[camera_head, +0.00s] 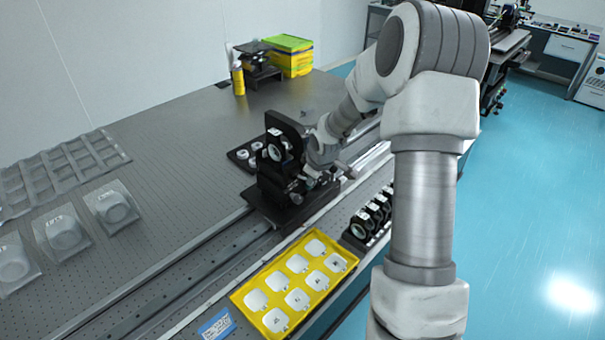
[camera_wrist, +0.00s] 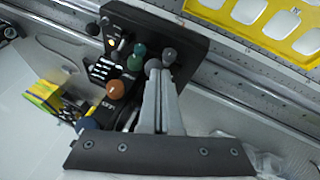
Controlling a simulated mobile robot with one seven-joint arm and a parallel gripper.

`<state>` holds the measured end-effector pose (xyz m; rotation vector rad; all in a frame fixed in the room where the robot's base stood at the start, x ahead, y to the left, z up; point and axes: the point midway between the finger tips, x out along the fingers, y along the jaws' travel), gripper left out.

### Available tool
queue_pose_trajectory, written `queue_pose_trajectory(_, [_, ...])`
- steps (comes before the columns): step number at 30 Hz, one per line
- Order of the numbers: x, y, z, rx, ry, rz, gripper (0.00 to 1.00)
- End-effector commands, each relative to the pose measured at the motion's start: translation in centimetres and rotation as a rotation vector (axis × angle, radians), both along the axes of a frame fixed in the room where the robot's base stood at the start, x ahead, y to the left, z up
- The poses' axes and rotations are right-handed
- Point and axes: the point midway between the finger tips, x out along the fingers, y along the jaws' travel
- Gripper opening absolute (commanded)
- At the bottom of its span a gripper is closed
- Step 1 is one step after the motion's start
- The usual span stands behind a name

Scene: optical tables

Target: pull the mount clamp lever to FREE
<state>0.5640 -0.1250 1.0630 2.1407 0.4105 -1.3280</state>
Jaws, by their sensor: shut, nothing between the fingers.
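The black mount (camera_head: 272,180) stands on a dark carriage on the rail in the head view, with a round optic in its upper part. In the wrist view the mount's dark base plate (camera_wrist: 190,50) carries several round knobs: a brown one (camera_wrist: 115,89), a green one (camera_wrist: 135,62) and a grey one (camera_wrist: 169,55). Which of them belongs to the clamp lever I cannot tell, and no marking is legible. My gripper (camera_wrist: 154,68) is shut and empty, its tips close beside the grey and green knobs; contact is unclear. In the head view my arm partly hides the mount's right side.
A yellow tray (camera_head: 237,298) with white pieces lies in front of the rail (camera_head: 180,284). Black mounts (camera_head: 370,215) stand in a row to its right. Clear cases (camera_head: 65,232) lie at left. Yellow-green boxes (camera_head: 291,55) are at the back. The back-left table top is mostly bare.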

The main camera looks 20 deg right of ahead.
Motion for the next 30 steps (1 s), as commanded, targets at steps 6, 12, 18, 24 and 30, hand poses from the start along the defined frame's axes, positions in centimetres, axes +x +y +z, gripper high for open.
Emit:
queue_pose_trajectory(6, [0.1,-0.3,-0.1,0.0,0.001,-0.001,0.0])
queue_pose_trajectory(12, [0.2,-0.1,-0.1,0.0,0.0,0.0,0.0])
queue_pose_trajectory(18, [0.6,0.8,-0.2,-0.002,-0.001,0.001,0.0])
queue_pose_trajectory(24, [0.8,1.2,0.0,-0.001,0.0,-0.002,0.0])
queue_pose_trajectory(30, [0.8,1.2,0.0,-0.001,0.0,-0.002,0.0])
